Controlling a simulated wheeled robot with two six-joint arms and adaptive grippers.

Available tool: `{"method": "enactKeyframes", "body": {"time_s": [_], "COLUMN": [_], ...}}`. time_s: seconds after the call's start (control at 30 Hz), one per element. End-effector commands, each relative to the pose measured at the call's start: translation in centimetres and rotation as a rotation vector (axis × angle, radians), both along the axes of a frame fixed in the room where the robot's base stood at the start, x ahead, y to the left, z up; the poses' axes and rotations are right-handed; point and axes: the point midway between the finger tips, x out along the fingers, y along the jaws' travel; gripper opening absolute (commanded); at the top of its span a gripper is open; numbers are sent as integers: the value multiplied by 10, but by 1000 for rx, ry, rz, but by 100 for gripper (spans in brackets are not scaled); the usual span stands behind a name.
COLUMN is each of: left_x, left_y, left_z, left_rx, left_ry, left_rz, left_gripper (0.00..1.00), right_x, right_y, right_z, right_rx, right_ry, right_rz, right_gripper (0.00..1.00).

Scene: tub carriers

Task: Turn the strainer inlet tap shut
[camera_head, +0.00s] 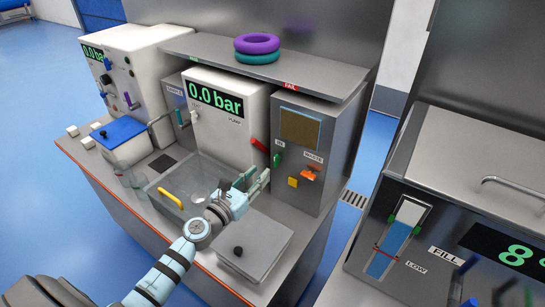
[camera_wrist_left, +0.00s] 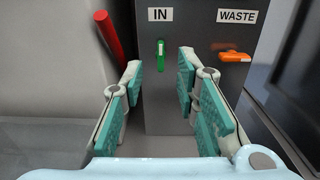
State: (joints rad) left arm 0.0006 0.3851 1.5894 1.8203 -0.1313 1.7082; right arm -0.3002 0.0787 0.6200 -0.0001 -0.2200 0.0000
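The inlet tap, labelled IN, has a green handle (camera_head: 278,159) on the front of the grey strainer cabinet (camera_head: 329,152). In the left wrist view the green handle (camera_wrist_left: 160,55) points straight up and down, framed between my fingers. My left gripper (camera_head: 257,181) is open and empty, in front of the cabinet and a little below the handle. Its teal-padded fingers (camera_wrist_left: 160,75) stand apart on either side of the handle's line, not visibly touching it. My right gripper is not in view.
The orange WASTE handle (camera_wrist_left: 221,57) lies level to the right of the green one. A red lever (camera_wrist_left: 108,35) slants at the left, on the white pump unit (camera_head: 222,133). A yellow knob (camera_head: 292,182) sits below. A clear-lidded basin (camera_head: 187,183) lies left of the gripper.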

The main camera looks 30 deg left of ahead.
Motion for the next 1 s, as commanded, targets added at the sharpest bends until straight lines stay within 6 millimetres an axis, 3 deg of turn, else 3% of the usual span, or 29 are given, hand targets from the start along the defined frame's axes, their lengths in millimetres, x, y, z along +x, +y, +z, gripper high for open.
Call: {"method": "enactKeyframes", "body": {"time_s": [0.13,0.33,0.67,0.83,1.0], "left_x": [44,76,82,82,82], "left_y": [-6,-11,-12,-12,-12], "left_z": [0,-2,-1,0,0], "left_rx": [-3,-1,1,1,1], "left_ry": [-4,-1,0,0,0], "left_rz": [1,-1,-3,-2,-1], "left_gripper": [28,28,28,3,0], "right_x": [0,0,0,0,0], "right_y": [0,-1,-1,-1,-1], "right_z": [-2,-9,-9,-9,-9], "right_rx": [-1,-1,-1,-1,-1], "right_ry": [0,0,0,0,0], "right_rz": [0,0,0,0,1], "right_gripper": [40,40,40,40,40]}}
